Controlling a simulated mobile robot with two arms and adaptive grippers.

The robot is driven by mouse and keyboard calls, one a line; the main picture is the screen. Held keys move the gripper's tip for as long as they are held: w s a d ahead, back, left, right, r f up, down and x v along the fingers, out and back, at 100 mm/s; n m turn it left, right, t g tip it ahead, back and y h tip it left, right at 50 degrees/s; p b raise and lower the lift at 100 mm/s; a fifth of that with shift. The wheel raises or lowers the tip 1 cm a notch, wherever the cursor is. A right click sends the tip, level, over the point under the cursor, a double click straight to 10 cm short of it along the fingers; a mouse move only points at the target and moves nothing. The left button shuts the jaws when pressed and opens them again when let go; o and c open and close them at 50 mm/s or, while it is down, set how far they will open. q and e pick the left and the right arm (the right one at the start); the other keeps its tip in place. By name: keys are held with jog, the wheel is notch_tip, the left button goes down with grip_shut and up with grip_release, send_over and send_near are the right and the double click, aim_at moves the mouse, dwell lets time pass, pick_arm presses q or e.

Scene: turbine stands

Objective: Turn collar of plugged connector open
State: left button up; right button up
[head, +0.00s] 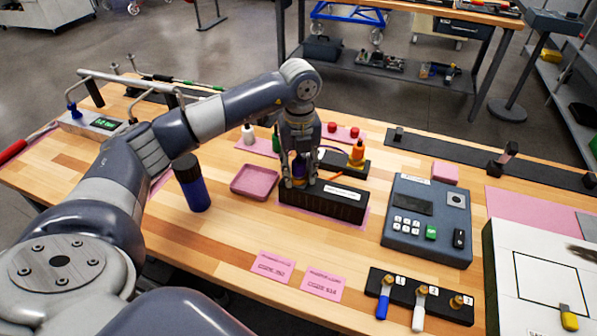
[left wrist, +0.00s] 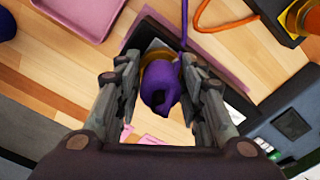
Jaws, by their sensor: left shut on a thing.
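A purple plugged connector (left wrist: 160,92) with a brass-coloured collar (left wrist: 155,62) shows between the fingers in the left wrist view. In the head view the purple connector (head: 299,168) stands upright at the left end of a long black box (head: 325,204). My left gripper (head: 299,184) comes down on it from above, one finger on each side, shut on the connector around its collar. The fingers hide part of the collar, so its turn angle cannot be told. A purple cable (left wrist: 184,22) runs off beside the gripper. My right gripper is not in view.
An orange connector (head: 357,152) stands on another black box just behind. A pink tray (head: 254,183) and dark blue bottle (head: 192,185) stand left; a grey keypad device (head: 428,222) stands right. Pink labels (head: 272,267) and a black key block (head: 423,296) lie in front. Bare wood lies between.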

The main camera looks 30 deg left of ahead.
pick_arm(q)
jog(key=shift+n, duration=1.2)
jog(key=shift+d+r, duration=0.1)
jog(key=o, duration=1.1)
notch_tip(320, 180, up, 12)
jog(key=shift+f, duration=0.1)
